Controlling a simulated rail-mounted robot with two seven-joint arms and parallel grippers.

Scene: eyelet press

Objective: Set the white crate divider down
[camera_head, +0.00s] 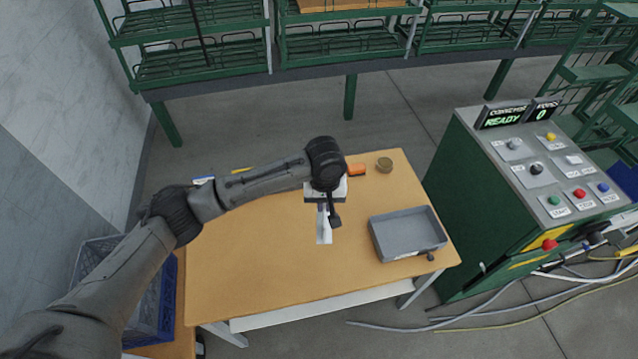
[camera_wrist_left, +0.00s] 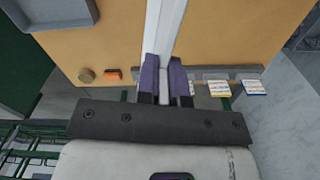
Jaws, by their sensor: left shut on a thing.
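The white crate divider (camera_head: 323,235) is a thin white strip over the wooden table (camera_head: 262,240), near its middle. In the left wrist view the divider (camera_wrist_left: 166,28) runs up and away from between the fingers. My left gripper (camera_wrist_left: 167,72) is shut on it; in the head view the gripper (camera_head: 328,205) points down and its wrist hides the divider's upper part. I cannot tell whether the divider touches the table. My right gripper is not in view.
A grey tray (camera_head: 408,250) is on the table's right. An orange block (camera_head: 357,169) and a round tin (camera_head: 384,165) are at the back. A blue crate (camera_head: 166,310) stands at the lower left. A green control cabinet (camera_head: 470,200) stands right. The table's left half looks clear.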

